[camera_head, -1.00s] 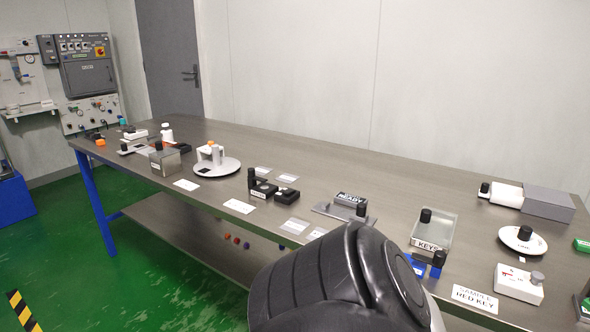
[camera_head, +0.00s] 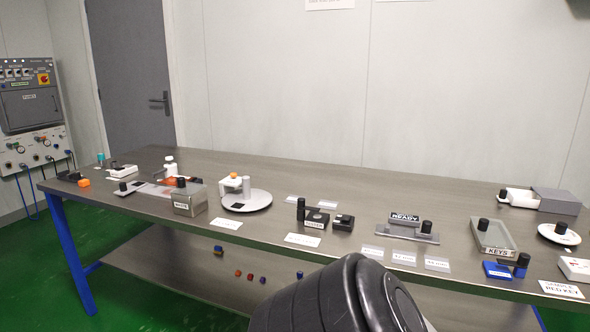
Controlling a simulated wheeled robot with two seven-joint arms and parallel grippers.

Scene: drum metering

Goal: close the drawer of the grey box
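The grey box (camera_head: 557,201) stands at the far right of the table, near its back edge. Its white drawer (camera_head: 522,199) sticks out of the box's left side, so it is open. A black knob (camera_head: 503,195) sits at the drawer's outer left end. The drawer's inside is hard to make out at this distance. Neither of my grippers is in view. Only a black rounded part of my own arm shows at the bottom middle, apart from the box.
The long table (camera_head: 300,170) holds a KEYS tray (camera_head: 495,237) and a white round dish (camera_head: 559,234) in front of the box. A READY stand (camera_head: 405,227) is to their left. A grey metal box (camera_head: 189,199) and a white turntable (camera_head: 247,200) stand further left. The back strip is mostly clear.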

